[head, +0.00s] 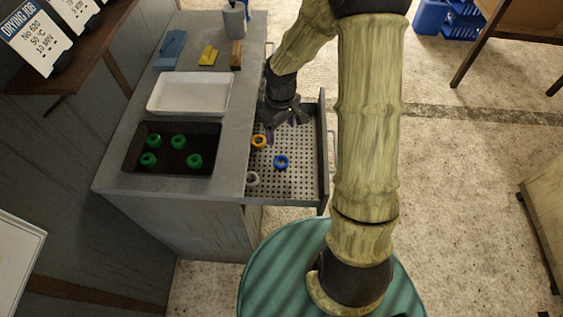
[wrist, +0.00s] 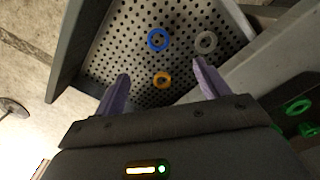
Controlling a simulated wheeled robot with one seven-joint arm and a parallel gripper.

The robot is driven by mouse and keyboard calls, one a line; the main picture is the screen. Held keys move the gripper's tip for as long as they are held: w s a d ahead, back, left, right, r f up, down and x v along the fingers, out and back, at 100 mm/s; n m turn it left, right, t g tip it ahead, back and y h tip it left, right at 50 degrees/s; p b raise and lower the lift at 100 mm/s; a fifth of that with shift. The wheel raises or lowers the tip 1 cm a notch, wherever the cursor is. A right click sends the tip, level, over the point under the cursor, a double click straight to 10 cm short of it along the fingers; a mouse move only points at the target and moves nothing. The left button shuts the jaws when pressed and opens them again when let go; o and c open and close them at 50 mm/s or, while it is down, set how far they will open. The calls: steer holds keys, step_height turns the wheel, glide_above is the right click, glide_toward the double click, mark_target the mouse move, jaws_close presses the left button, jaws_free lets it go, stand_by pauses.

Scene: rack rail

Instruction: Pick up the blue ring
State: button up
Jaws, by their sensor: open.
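The blue ring (head: 281,162) lies flat on the perforated floor of the open drawer (head: 300,182). In the wrist view the blue ring (wrist: 158,39) is ahead of the fingertips, near the top. My gripper (wrist: 160,78) is open and empty above the drawer, with purple fingers. In the head view it is partly hidden by its own wrist.
A black tray (head: 128,160) with several green rings stands on the grey counter (head: 175,206). A white tray (head: 165,110), a yellow item (head: 208,55) and blue cloth (head: 172,45) are farther back. The drawer walls (head: 323,150) rise around the rings.

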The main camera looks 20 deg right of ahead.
glide_toward(281, 163)
steer(key=shift+s+a+f, duration=0.1)
steer(key=shift+s+f, duration=0.35)
steer(key=shift+s, duration=0.05)
steer(key=shift+f, duration=0.35)
steer(key=shift+w+f+p, duration=0.25)
steer(key=shift+f+p, duration=0.05)
steer(key=shift+f, duration=1)
steer(key=shift+w+f+p, duration=0.2)
steer(key=shift+f+p, duration=0.05)
steer(key=shift+f, duration=1.05)
steer(key=c, duration=1.1)
